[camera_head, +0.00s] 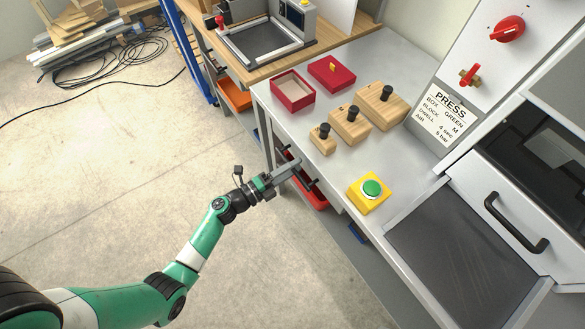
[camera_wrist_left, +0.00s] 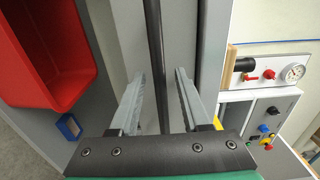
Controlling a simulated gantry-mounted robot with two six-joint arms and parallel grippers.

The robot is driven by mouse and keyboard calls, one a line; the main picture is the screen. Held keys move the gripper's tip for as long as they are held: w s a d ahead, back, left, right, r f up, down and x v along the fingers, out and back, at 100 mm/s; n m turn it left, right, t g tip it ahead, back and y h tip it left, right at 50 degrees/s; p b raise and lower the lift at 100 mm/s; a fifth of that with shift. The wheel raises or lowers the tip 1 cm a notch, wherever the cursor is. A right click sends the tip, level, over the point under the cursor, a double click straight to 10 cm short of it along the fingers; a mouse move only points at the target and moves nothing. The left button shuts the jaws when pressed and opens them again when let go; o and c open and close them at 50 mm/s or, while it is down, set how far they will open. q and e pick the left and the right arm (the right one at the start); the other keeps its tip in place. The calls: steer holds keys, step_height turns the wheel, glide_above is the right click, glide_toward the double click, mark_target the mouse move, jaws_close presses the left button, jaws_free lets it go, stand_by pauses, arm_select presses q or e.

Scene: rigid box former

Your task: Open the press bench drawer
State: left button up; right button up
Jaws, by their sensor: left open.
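My left gripper (camera_head: 290,168) reaches in from the left to the front side of the press bench (camera_head: 345,160), below its top. It is open. In the left wrist view its two fingers (camera_wrist_left: 160,88) stand on either side of a dark bar (camera_wrist_left: 154,45), which looks like the drawer handle. The bar runs lengthwise between the fingers, in front of a grey panel (camera_wrist_left: 121,30) that looks like the drawer front. I cannot tell whether the fingers touch the bar. In the head view the drawer front is mostly hidden by the bench top edge. My right gripper is not in view.
A red bin (camera_wrist_left: 45,55) hangs beside the panel; it also shows under the bench in the head view (camera_head: 318,200). The bench top holds a yellow box with a green button (camera_head: 372,188), knobbed wooden blocks (camera_head: 350,124) and a red box (camera_head: 293,91). The floor in front is clear.

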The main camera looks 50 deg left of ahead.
arm_select(q)
jaws_close()
stand_by(1.4)
